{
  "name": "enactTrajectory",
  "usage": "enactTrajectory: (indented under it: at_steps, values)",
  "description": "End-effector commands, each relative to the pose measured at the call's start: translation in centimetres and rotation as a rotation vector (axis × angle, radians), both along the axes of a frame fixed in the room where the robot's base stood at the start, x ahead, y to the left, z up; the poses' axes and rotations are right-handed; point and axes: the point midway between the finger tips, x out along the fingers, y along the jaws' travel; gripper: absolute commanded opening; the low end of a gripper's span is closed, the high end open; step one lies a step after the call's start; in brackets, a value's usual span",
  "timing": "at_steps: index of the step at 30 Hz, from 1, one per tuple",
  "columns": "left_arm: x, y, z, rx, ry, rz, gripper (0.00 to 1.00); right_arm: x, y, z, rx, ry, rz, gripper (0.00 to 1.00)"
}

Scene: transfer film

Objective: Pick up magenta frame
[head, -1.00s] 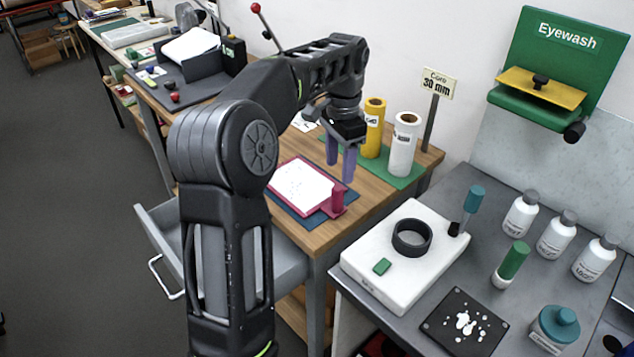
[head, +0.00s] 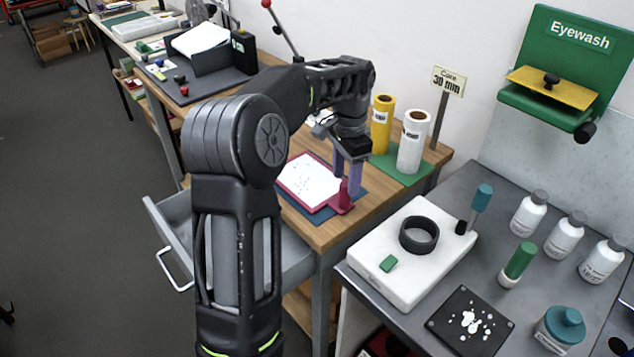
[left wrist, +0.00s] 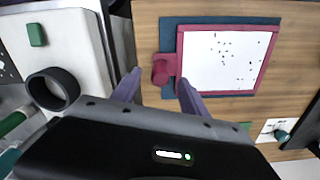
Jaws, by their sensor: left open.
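The magenta frame (head: 321,207) lies on a dark blue mat (head: 291,202) on the wooden table, around a white sheet (head: 306,180) with small dark specks. Its upright magenta handle (head: 343,195) stands at the near right corner. In the left wrist view the frame (left wrist: 229,27) lies flat, with its handle (left wrist: 161,70) sticking out to the left. My left gripper (head: 347,190) is open with its purple fingers pointing down beside the handle. In the left wrist view, the fingertips (left wrist: 160,80) lie on either side of the handle. My right gripper is not in view.
Yellow (head: 382,124) and white (head: 412,141) rolls stand on a green mat behind the gripper. A grey bench at the right holds a white block (head: 388,284) with a black ring (head: 418,235) and several bottles. An open drawer (head: 178,245) juts out at the left.

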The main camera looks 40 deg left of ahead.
Motion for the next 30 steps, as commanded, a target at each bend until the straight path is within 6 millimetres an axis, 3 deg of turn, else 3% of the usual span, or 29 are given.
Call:
enactTrajectory:
  at_steps: [7, 25, 30]
  values:
    - [-0.1, 0.1, -2.8, 0.001, 0.002, 0.001, 0.52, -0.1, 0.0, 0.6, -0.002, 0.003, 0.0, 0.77]
    - [0.0, 0.1, -2.9, 0.001, 0.0, 0.001, 0.52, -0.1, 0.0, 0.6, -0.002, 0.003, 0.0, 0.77]
    - [0.0, 0.1, -2.9, 0.001, 0.0, 0.001, 0.38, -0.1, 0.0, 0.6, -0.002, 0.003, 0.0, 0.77]
